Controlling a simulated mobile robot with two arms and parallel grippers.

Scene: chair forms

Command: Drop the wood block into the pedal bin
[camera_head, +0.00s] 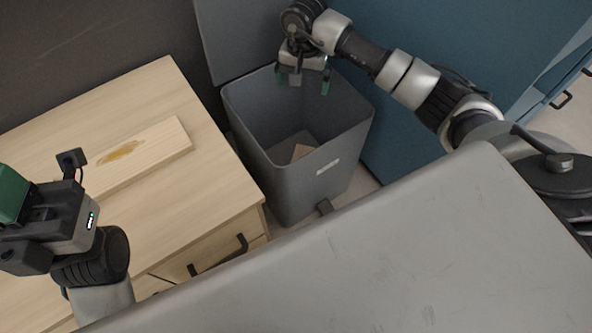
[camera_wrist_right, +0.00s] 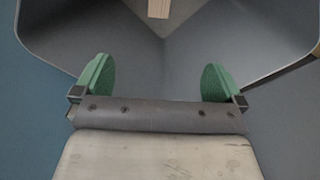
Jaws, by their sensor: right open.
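The grey pedal bin (camera_head: 322,190) stands with its lid up, between the wooden cabinet and the blue panel. The wood block (camera_head: 301,152) lies inside on the bin's floor, partly hidden by the front wall. It also shows in the right wrist view (camera_wrist_right: 158,9), cut off by the top edge. My right gripper (camera_head: 302,86) is above the bin's far side, its green-tipped fingers apart with nothing between them; the right wrist view shows the same gap (camera_wrist_right: 160,82). My left gripper (camera_head: 35,205) is over the cabinet at the left; its jaws do not show clearly.
The pale wooden cabinet (camera_head: 195,190) has black drawer handles. A wooden board (camera_head: 150,152) with a yellow-brown stain lies on its top. The blue panel (camera_head: 420,45) stands close behind the bin on the right. A dark wall is behind the cabinet.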

